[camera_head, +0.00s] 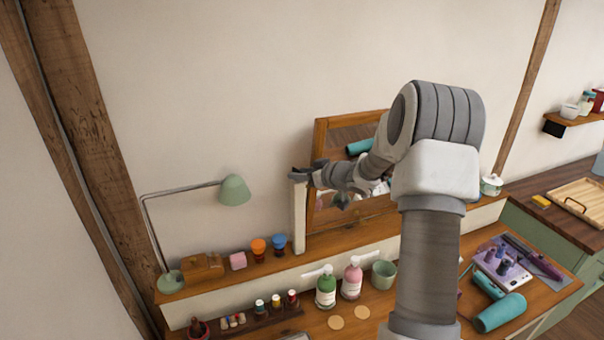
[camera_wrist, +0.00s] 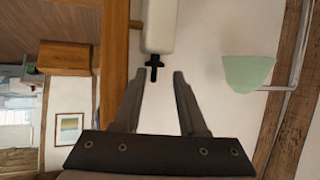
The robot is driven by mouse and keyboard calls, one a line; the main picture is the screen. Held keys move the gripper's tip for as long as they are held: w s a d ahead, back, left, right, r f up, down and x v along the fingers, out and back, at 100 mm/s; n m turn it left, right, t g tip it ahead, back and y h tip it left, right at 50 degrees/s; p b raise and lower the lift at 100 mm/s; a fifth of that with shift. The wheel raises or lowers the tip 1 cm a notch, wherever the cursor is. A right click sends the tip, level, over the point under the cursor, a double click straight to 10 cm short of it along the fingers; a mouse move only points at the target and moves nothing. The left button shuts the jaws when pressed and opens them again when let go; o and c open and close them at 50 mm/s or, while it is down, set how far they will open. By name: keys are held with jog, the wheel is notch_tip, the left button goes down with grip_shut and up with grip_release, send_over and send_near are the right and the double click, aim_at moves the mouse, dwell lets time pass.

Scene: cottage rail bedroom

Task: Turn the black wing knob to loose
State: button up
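The black wing knob (camera_wrist: 154,66) shows in the wrist view as a small dark cross at the end of the white post (camera_wrist: 159,25). My gripper (camera_wrist: 159,74) is open. Its two fingertips stand apart on either side of the knob's line, with the knob between or just beyond the tips, nearer the left finger; I see no contact. In the head view my gripper (camera_head: 298,174) is at the top of the white post (camera_head: 299,220), left of the wood-framed mirror (camera_head: 319,140). There I cannot tell the knob from the dark fingers.
A green lamp (camera_head: 233,190) stands left of the post; it also shows in the wrist view (camera_wrist: 248,72). Below are a pink block (camera_head: 238,261), orange and blue jars, pump bottles (camera_head: 326,291) and a green cup (camera_head: 384,274). A teal hair dryer (camera_head: 499,313) lies at right.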

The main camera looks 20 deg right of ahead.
jog(key=shift+d+r, duration=0.15)
jog(key=shift+d, duration=0.25)
jog(key=shift+s+d+r, duration=0.1)
dwell(0.4)
